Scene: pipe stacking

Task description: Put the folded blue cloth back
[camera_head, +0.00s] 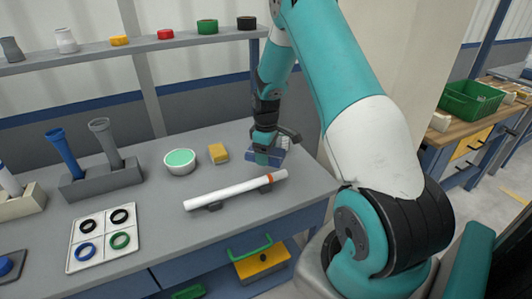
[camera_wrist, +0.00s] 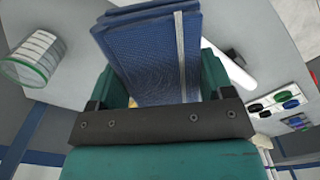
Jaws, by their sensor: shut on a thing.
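The folded blue cloth (camera_wrist: 150,60) is a flat layered bundle with a pale strip along it, large in the wrist view. My gripper (camera_wrist: 165,85) is shut on it, with a teal finger on either side. In the head view my gripper (camera_head: 264,157) points down at the right back part of the grey table, and the blue cloth (camera_head: 276,158) shows partly around the finger. I cannot tell whether the cloth touches the table. A pale slotted item (camera_head: 282,143) shows just behind and right of the gripper.
A white pipe with an orange band (camera_head: 235,191) lies on supports in front of the gripper. A yellow block (camera_head: 218,153) and a white bowl (camera_head: 180,168) stand to the left. A ring tray (camera_head: 104,263) and a holder with upright pipes (camera_head: 103,184) are farther left. A shelf (camera_head: 140,48) runs behind.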

